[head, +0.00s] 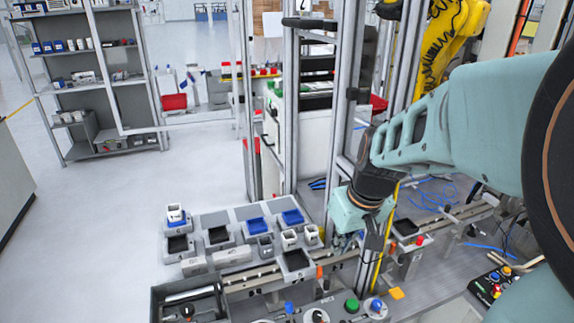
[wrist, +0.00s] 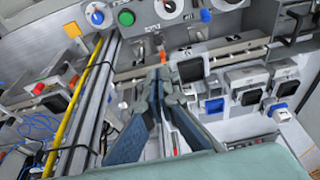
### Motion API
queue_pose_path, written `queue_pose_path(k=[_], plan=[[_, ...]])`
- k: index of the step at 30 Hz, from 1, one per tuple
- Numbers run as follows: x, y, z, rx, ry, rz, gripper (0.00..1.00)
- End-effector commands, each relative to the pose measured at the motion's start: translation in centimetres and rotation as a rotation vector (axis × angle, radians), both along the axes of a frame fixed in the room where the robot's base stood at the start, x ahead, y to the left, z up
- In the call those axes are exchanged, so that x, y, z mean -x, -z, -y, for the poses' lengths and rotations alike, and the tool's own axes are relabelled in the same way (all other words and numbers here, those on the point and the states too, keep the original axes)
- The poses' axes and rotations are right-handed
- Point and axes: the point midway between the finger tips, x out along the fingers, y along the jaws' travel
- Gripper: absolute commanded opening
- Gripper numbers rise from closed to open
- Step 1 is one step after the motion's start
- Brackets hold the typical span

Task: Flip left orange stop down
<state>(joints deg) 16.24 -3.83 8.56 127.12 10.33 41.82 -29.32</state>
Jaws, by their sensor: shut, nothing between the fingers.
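A small upright orange stop (head: 319,271) stands on the metal rail (head: 255,281) at the front of the workbench. In the wrist view an orange stop (wrist: 164,57) shows just beyond my fingertips, close to the rail. My gripper (wrist: 160,78) is shut and empty, its dark blue fingers together and pointing at the rail. I cannot tell whether the tips touch the stop. In the head view my wrist hangs over the bench, and the fingers are hard to make out. Another orange-red piece (head: 419,239) sits farther right; it also shows in the wrist view (wrist: 38,88).
A green button (head: 351,305) and knobs sit at the bench's front. Trays with black and blue parts (head: 257,226) stand left of my wrist. An upright metal frame (head: 290,110) rises behind, and a yellow arm (head: 450,45) stands at the back right.

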Motion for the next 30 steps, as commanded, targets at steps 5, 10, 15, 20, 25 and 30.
queue_pose_path(k=[5,10,15,20,25,30], plan=[[0.0,0.1,0.0,0.0,-0.001,0.0,0.0],[-0.3,1.2,-0.1,0.0,-0.001,-0.003,0.0],[-1.1,4.5,-0.3,0.0,-0.002,-0.005,0.0],[-2.0,7.6,-0.5,0.0,-0.002,-0.002,0.0],[-2.7,10.3,-0.7,0.0,-0.002,-0.002,0.0],[-2.8,12.3,-0.7,0.001,-0.002,0.0,0.0]])
